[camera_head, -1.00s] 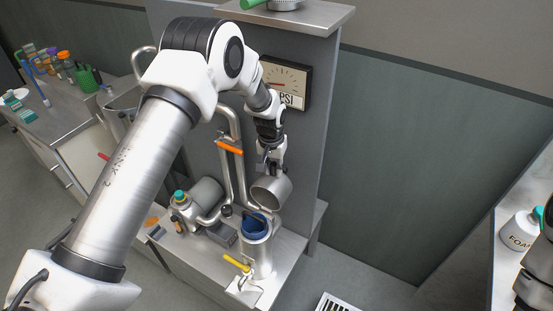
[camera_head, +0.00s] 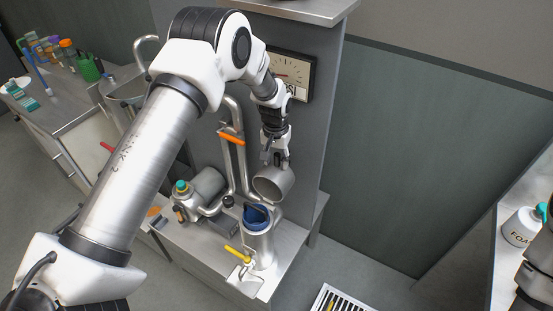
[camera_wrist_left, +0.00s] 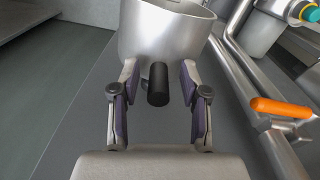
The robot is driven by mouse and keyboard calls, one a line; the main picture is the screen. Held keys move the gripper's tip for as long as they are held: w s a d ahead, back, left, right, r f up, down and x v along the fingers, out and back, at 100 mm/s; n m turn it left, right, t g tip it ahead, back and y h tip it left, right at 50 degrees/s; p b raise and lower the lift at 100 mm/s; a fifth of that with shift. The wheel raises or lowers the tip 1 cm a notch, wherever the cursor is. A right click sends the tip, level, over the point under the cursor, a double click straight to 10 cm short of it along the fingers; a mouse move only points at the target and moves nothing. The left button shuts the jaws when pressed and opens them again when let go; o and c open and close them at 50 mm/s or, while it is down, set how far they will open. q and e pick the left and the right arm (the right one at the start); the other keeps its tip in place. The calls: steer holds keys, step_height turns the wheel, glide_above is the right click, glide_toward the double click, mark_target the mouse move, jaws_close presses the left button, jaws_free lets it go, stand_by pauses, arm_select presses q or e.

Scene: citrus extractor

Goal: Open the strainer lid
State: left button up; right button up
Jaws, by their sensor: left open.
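The strainer lid (camera_head: 273,184) is a grey metal cup-shaped cover. It stands tilted up above the strainer body (camera_head: 258,248), whose top is open and shows a blue inside (camera_head: 257,217). In the left wrist view the lid (camera_wrist_left: 165,32) is at the top, with a black handle (camera_wrist_left: 158,84) pointing back toward me. My left gripper (camera_head: 275,160) is behind the lid's upper end. In the left wrist view its fingers (camera_wrist_left: 157,88) are open on either side of the handle, with gaps on both sides. My right gripper is not in view; part of my right arm shows at the right edge.
An orange-handled valve (camera_head: 232,139) on the pipes is left of the lid. A yellow-handled valve (camera_head: 238,254) is low on the strainer. A pressure gauge (camera_head: 291,75) is on the grey panel above. A white bottle (camera_head: 522,227) stands far right.

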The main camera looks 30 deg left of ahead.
arm_select(q)
step_height(320, 180, up, 12)
steer(key=shift+s, duration=0.2)
steer(key=shift+f, duration=0.1)
stand_by(0.4)
